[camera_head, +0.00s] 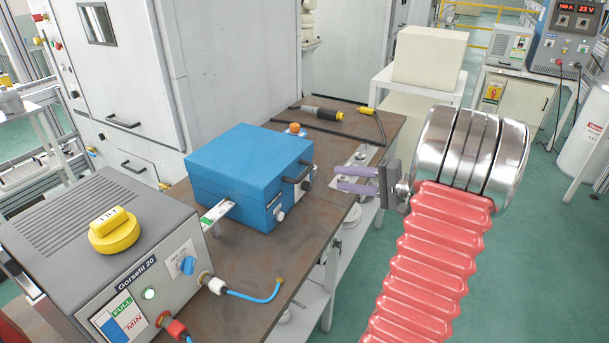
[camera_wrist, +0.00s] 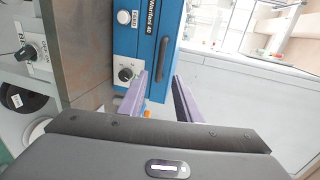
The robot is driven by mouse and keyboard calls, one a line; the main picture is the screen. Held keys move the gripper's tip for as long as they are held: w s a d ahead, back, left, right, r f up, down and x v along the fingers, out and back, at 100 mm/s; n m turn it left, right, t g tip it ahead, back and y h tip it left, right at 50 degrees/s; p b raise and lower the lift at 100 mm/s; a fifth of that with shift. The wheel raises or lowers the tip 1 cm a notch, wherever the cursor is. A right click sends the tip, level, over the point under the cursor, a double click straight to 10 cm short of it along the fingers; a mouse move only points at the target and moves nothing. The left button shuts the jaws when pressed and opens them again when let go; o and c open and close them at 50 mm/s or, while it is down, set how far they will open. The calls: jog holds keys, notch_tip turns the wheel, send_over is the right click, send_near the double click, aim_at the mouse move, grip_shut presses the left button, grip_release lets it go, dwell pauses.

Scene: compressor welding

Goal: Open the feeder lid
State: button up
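The blue feeder (camera_head: 242,190) stands on the brown bench with its lid (camera_head: 245,152) shut. A black handle (camera_head: 298,173) is on its right-hand face. In the wrist view the blue front (camera_wrist: 143,45) shows with a dark handle (camera_wrist: 163,58), a white button and a black knob. My gripper (camera_head: 338,177) is to the right of the feeder, its purple fingers pointing at the handle side. The fingers are apart with nothing between them, and they also show in the wrist view (camera_wrist: 161,76). A gap separates the fingertips from the handle in the head view.
A grey unit with a yellow cap (camera_head: 114,230) stands left of the feeder, with a blue cable (camera_head: 250,297) at its front. A torch with a cable (camera_head: 323,113) lies behind the feeder on the bench (camera_head: 240,260). A white cabinet wall rises behind.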

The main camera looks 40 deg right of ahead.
aim_at(307, 173)
jog(key=x, duration=1.3)
jog(key=shift+w, duration=0.2)
jog(key=shift+c, duration=0.2)
grip_shut()
jog(key=shift+f, duration=0.1)
jog(key=shift+a, duration=0.15)
